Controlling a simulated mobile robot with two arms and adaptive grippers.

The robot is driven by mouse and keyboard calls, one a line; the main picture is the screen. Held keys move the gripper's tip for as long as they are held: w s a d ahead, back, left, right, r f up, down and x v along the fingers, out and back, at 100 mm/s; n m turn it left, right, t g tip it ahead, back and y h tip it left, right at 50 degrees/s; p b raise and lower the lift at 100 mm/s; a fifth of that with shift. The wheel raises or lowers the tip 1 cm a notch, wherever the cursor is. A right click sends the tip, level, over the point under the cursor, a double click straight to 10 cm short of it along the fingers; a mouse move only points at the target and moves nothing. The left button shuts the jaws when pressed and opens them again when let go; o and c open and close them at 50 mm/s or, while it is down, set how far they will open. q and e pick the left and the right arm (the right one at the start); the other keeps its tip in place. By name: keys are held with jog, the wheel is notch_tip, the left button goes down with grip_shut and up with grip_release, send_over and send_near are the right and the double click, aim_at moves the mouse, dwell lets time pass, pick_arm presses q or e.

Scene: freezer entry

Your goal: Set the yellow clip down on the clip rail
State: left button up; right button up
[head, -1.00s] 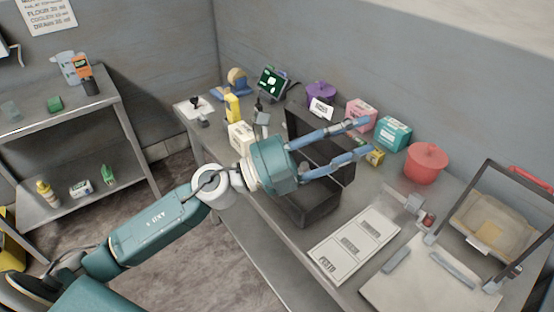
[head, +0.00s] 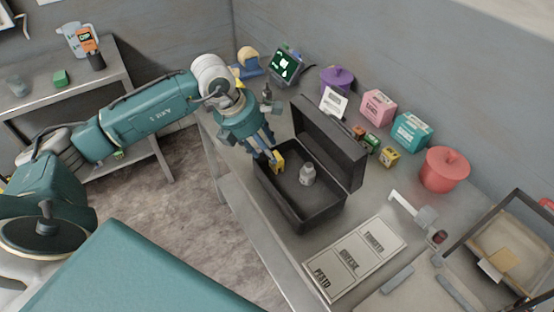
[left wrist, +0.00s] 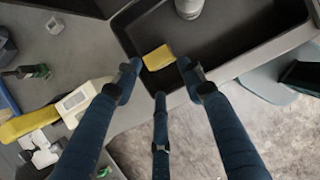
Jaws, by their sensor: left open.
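The yellow clip (head: 278,160) is at the left end of the open black case (head: 312,226). In the left wrist view the clip (left wrist: 158,57) lies against the case's rim, between my spread fingertips. My left gripper (head: 266,158) points down at that end of the case. In the left wrist view the gripper (left wrist: 155,75) is open, with fingers on both sides of the clip and a third finger below. Whether a finger touches the clip is unclear. I cannot make out a separate clip rail. My right gripper is not in view.
A grey weight-like object (head: 307,175) stands inside the case, whose lid (head: 330,140) is raised behind. A labelled card (head: 355,258) lies to its right. Small boxes, a teal box (head: 411,131) and a red pot (head: 444,169) line the back. A shelf (head: 50,100) stands left.

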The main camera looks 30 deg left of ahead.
aim_at(280, 164)
pick_arm(q)
jog(key=shift+w+d+f+p, duration=0.25)
jog(key=shift+d+f+p, duration=0.1)
jog(key=shift+f+p, duration=0.25)
jog(key=shift+w+d+f+p, duration=0.3)
jog(key=shift+f+p, duration=0.15)
jog(key=shift+p, duration=0.2)
jog(key=shift+p+x, duration=0.3)
jog(key=shift+x, duration=0.9)
jog(key=shift+w+f, duration=0.1)
jog(key=shift+f, duration=0.2)
jog(key=c, duration=0.7)
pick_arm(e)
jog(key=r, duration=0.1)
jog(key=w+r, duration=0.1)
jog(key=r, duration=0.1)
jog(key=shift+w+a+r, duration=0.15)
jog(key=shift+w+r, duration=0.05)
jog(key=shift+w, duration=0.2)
